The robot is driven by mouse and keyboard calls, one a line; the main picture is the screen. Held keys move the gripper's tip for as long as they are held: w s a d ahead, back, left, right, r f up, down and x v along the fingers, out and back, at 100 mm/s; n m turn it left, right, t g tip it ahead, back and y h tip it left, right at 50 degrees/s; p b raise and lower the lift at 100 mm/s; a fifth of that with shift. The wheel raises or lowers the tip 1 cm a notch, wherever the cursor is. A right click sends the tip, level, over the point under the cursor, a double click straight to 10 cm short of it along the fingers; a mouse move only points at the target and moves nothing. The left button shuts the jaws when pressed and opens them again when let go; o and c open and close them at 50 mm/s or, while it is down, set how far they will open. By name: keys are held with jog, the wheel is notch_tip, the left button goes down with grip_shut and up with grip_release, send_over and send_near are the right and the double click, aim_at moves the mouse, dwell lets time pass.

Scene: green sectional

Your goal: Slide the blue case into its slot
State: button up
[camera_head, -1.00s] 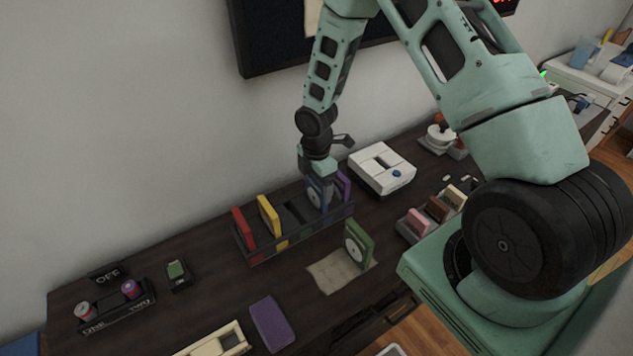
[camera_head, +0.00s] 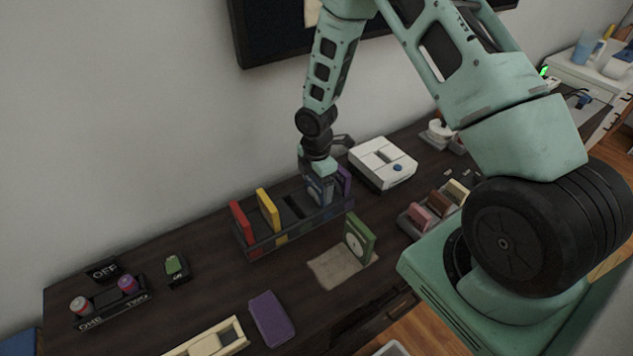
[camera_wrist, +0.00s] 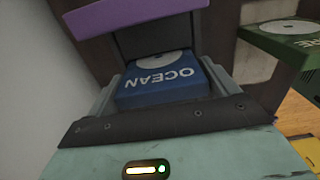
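The blue case (camera_head: 319,191), marked OCEAN, is upright at the right part of the dark slotted rack (camera_head: 268,247). In the wrist view the blue case (camera_wrist: 165,82) lies between the fingers, its lettering upside down. My gripper (camera_head: 318,181) points down over the rack and is shut on the blue case. The purple case (camera_head: 344,180) stands just right of it in the rack; its edge crosses the top of the wrist view (camera_wrist: 135,14). The lower edge of the blue case is hidden, so how deep it sits cannot be told.
Red (camera_head: 242,224) and yellow (camera_head: 268,212) cases stand further left in the rack, with dark empty space between yellow and blue. A green case (camera_head: 361,238) stands on a beige mat (camera_head: 335,268) in front. A white box (camera_head: 383,163) is behind right.

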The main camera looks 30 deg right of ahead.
jog(key=shift+o, duration=0.8)
notch_tip(320, 180, up, 18)
jog(key=shift+f+b, duration=0.25)
jog(key=shift+b, duration=0.2)
jog(key=s+a+r+m, duration=0.55)
jog(key=s+a, duration=0.65)
jog(key=a, duration=0.3)
jog(key=s+a+r+m, duration=0.1)
jog(key=s+a+m, duration=0.1)
jog(key=s, duration=0.5)
jog(key=s+a+r+m, duration=0.2)
jog(key=s+m, duration=0.1)
jog(key=s, duration=0.4)
jog(key=shift+s+a+r+y, duration=0.15)
jog(key=shift+s+a+y, duration=0.15)
jog(key=shift+s, duration=0.05)
